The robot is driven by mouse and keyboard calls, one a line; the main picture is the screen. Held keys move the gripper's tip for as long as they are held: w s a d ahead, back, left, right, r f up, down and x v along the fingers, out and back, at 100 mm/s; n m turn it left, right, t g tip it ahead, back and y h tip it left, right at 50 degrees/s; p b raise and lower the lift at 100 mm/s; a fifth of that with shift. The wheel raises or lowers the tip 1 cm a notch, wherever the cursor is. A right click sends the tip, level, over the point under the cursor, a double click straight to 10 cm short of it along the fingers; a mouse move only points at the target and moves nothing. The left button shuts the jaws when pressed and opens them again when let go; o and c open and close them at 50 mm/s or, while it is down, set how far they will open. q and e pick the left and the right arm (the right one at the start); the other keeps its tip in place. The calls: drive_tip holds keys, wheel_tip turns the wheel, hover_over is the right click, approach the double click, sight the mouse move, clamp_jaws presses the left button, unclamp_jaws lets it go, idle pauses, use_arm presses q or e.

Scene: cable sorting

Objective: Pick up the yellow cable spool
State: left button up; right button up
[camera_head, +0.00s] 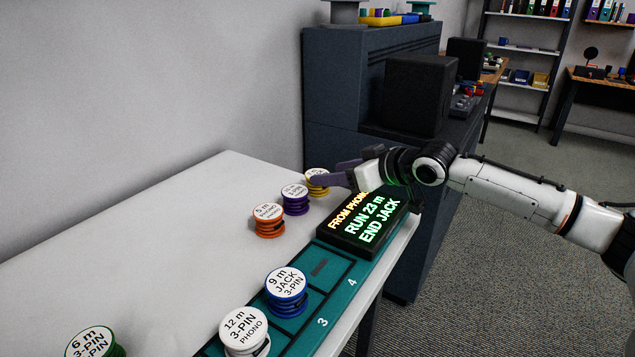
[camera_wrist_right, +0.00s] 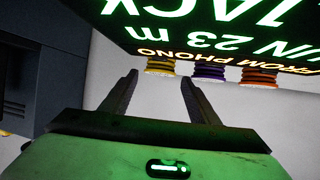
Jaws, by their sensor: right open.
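The yellow cable spool (camera_head: 317,178) stands at the far end of the white table, partly hidden behind my right gripper in the head view. It also shows in the right wrist view (camera_wrist_right: 160,66), between and beyond the fingertips, with its top cut off by the display. My right gripper (camera_head: 345,176) reaches in from the right, just right of the spool. In the right wrist view its two fingers (camera_wrist_right: 158,82) are spread apart with nothing between them. My left gripper is not in view.
A purple spool (camera_head: 295,199) and an orange spool (camera_head: 268,220) stand in a row beside the yellow one. A lit display (camera_head: 362,225) sits close under my right arm. A teal numbered tray (camera_head: 336,270) holds blue (camera_head: 287,291) and white (camera_head: 245,332) spools. A green spool (camera_head: 94,343) stands at lower left.

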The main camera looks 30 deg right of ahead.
drive_tip(key=x, duration=0.3)
drive_tip(key=shift+w, duration=0.1)
drive_tip(key=shift+r, duration=0.1)
drive_tip(key=c, duration=0.9)
